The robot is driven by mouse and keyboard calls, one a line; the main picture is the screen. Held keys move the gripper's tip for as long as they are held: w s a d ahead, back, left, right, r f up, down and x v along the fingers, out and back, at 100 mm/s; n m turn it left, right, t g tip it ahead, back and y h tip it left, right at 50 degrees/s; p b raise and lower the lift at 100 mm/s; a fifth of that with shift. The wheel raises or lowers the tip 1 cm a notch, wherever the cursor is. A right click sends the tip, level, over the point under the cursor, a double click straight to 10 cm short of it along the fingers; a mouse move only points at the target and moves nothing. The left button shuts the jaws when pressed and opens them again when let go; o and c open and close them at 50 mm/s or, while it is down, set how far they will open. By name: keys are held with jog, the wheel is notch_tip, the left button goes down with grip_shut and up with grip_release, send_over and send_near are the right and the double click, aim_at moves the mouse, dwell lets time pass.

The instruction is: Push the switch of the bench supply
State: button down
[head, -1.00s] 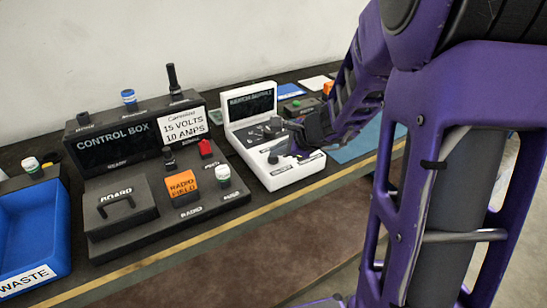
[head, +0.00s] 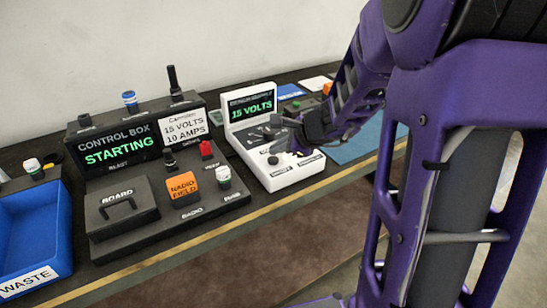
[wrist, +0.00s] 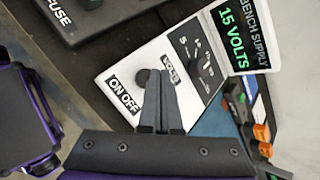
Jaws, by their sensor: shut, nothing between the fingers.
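The white bench supply (head: 262,172) stands on the bench, and its screen (head: 251,107) reads "15 VOLTS" in green. In the wrist view its white panel (wrist: 118,68) carries an "ON OFF" label (wrist: 124,95). A dark round switch (wrist: 143,77) sits beside that label; it also shows in the head view (head: 273,160). My gripper (wrist: 161,76) is shut and empty over the panel, its fingertips just beside the switch. I cannot tell whether they touch it. In the head view my gripper (head: 303,149) partly hides the panel's right side.
The control box (head: 116,135) stands to the left, its screen reading "STARTING". An orange radio block (head: 182,188), a lidded board case (head: 120,204) and a blue waste bin (head: 32,240) are also left. A blue mat (head: 355,147) lies behind my arm.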

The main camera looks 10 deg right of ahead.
aim_at(277, 160)
notch_tip(277, 160, up, 6)
jog(key=p, duration=0.4)
jog(key=shift+p, duration=0.3)
